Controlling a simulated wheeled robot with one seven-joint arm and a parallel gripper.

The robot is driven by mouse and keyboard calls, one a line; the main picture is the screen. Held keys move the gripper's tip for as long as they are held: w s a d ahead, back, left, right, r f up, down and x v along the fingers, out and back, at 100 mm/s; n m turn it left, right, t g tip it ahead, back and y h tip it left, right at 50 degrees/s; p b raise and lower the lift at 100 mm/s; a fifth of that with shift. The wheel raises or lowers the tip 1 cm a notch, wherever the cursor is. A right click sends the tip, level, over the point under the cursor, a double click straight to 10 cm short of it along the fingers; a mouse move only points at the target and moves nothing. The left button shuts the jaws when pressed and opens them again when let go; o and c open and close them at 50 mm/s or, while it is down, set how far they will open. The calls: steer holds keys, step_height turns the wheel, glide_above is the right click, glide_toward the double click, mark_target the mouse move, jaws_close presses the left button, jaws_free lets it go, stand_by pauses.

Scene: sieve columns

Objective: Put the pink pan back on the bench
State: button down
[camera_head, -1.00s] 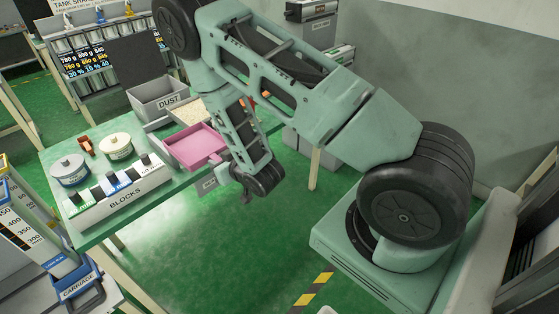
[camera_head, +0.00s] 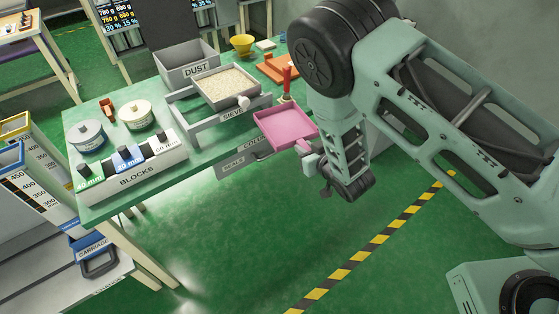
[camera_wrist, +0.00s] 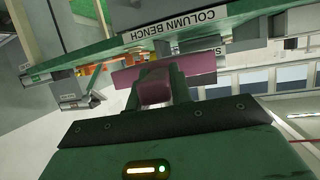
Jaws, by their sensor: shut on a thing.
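The pink pan (camera_head: 287,128) is a shallow square tray. In the head view it shows level at the front edge of the green bench (camera_head: 82,117), right of the sieve. My gripper (camera_head: 308,148) is shut on the pan's handle at its near right side. In the wrist view the fingers (camera_wrist: 155,90) pinch the pink handle, and the pan (camera_wrist: 200,68) shows edge-on beyond them, near the bench edge labelled COLUMN BENCH. I cannot tell how much of the pan is over the bench top.
A sieve tray of pale grains (camera_head: 228,82) on a grey frame stands left of the pan. A block rack (camera_head: 130,172) fills the left front. The floor in front is clear.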

steer(key=s+a+f+n+g+y, duration=0.1)
steer(key=s+a+f, duration=0.1)
steer(key=a, duration=0.7)
steer(key=shift+n+y, duration=0.4)
steer(key=shift+s+d+b, duration=0.1)
steer(key=shift+s+b, duration=0.05)
steer(key=shift+b, duration=0.15)
steer(key=b, duration=0.6)
glide_toward(241, 135)
steer(key=shift+w+a+f+b, duration=0.15)
steer(key=shift+w+a+b, duration=0.7)
steer(key=shift+w+b, duration=0.45)
steer(key=shift+w+a+f+b, duration=0.1)
steer(key=shift+w+a+b, duration=0.75)
steer(key=shift+w+b, duration=0.5)
steer(key=shift+w+a+f+b, duration=0.15)
steer(key=shift+w+a+b, duration=0.7)
steer(key=shift+w+b, duration=0.45)
steer(key=shift+w+a+r+b, duration=0.15)
steer(key=shift+w+a+b, duration=0.25)
steer(key=shift+w+b, duration=0.15)
